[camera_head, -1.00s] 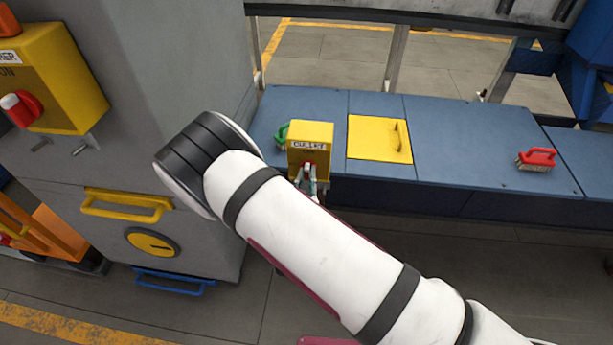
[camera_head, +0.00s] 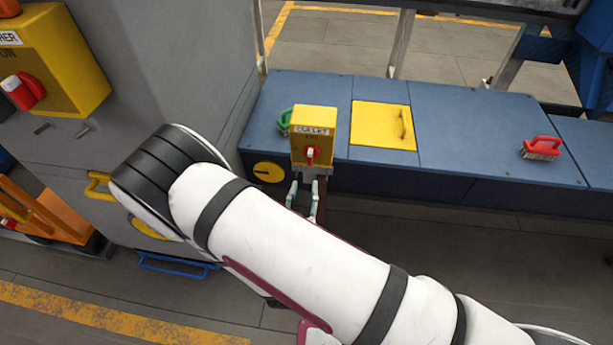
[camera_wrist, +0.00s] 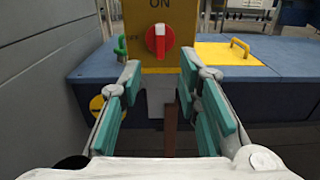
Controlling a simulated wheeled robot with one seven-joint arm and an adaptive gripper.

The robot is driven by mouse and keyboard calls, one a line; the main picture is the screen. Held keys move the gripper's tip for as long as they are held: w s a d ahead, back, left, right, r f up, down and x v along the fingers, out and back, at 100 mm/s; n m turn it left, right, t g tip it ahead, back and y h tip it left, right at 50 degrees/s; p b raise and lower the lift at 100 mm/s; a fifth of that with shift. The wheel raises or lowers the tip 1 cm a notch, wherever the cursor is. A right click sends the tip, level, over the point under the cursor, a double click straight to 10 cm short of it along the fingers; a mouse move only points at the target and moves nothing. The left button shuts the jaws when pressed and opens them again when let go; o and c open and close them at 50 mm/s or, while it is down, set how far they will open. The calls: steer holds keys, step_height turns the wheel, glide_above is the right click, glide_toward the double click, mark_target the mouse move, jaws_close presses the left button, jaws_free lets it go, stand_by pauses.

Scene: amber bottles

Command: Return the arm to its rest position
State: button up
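My gripper (camera_head: 303,201) is open, its two fingers with teal pads apart and nothing between them. In the wrist view my gripper (camera_wrist: 160,82) faces the yellow switch box (camera_wrist: 188,20) with its red knob (camera_wrist: 159,41); the fingertips stand just below and to either side of the knob. In the head view the yellow switch box (camera_head: 326,122), labelled CULLET, stands at the bench's front edge with its red knob (camera_head: 311,155) just above the fingertips. My white arm crosses the lower middle of the head view.
A grey cabinet (camera_head: 160,60) with another yellow switch box (camera_head: 62,55) stands left. The floor in front of the bench is free at right.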

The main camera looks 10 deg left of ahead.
steer(key=shift+s, duration=0.95)
